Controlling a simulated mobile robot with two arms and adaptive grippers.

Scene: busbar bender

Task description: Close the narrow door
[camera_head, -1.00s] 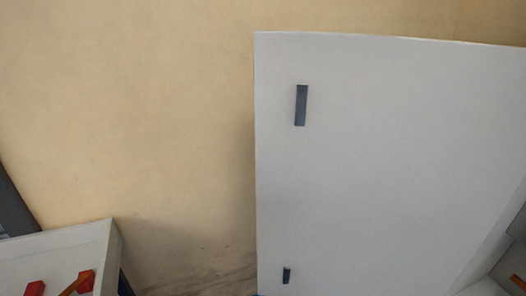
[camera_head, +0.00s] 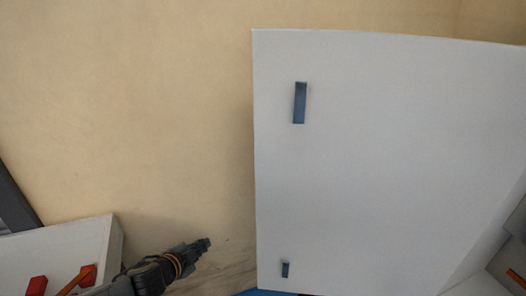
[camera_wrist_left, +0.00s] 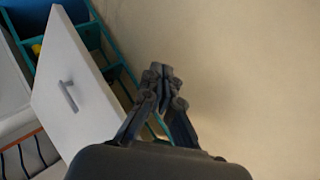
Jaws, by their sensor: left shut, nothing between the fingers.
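A large white door panel (camera_head: 390,150) fills the right of the head view, with an upper dark handle (camera_head: 300,103) and a lower one (camera_head: 286,269) near its left edge. My left gripper (camera_head: 207,243) is left of this panel, low in the view, shut and empty, apart from the panel in the picture. In the left wrist view, the fingers (camera_wrist_left: 161,76) are together. A white door panel (camera_wrist_left: 95,120) with a grey bar handle (camera_wrist_left: 68,96) stands at the left there, tilted in the picture. I cannot tell which panel is the narrow door. My right gripper is out of view.
A teal shelf frame (camera_wrist_left: 93,35) shows behind the panel in the wrist view. A pale box-like surface (camera_head: 75,240) with orange-red parts (camera_head: 88,275) is at the lower left. A beige wall (camera_head: 130,110) fills the upper left.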

